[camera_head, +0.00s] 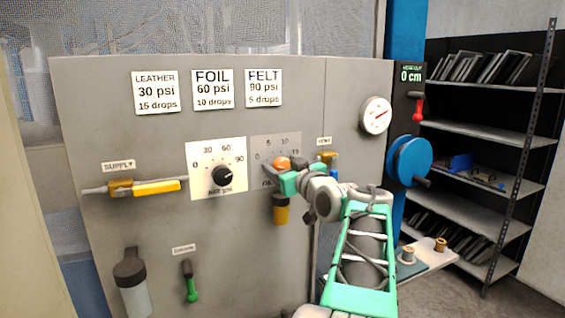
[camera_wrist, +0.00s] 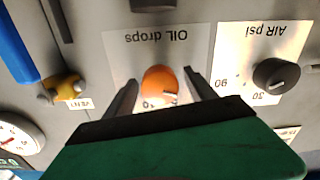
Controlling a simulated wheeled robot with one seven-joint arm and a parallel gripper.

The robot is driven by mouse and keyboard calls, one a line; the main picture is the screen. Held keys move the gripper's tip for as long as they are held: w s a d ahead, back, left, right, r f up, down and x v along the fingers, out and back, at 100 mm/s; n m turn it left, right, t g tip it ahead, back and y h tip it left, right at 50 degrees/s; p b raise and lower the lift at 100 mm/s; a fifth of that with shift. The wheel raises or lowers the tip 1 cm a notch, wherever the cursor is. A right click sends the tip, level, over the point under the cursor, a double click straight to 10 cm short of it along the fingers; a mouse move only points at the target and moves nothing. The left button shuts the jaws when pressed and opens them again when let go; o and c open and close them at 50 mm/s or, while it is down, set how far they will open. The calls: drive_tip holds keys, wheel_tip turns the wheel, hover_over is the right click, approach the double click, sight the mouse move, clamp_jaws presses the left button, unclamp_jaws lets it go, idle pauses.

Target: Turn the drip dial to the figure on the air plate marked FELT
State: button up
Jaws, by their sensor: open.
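The FELT plate (camera_head: 263,88) at the top of the grey panel reads 90 psi and 5 drops. The drip dial is an orange knob (camera_head: 282,163) on a grey plate with figures 0, 5, 10 and 15; in the upside-down wrist view the knob (camera_wrist: 157,82) sits under the words OIL drops. A pale mark shows on the knob, but I cannot tell which figure it points to. My gripper (camera_wrist: 161,77) is open, with one finger on each side of the knob, and gaps seem to show. In the head view the gripper hides part of the dial plate.
The black air dial (camera_head: 222,175) is left of the drip dial, its pointer toward 90. Beside the drip dial are a brass vent valve (camera_head: 328,157) and, below, a yellow-bodied part (camera_head: 281,211). A gauge (camera_head: 376,115) and blue wheel (camera_head: 409,161) stand farther right.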

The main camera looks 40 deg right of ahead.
drive_tip(key=shift+c, duration=0.2)
drive_tip(key=c, duration=1.3)
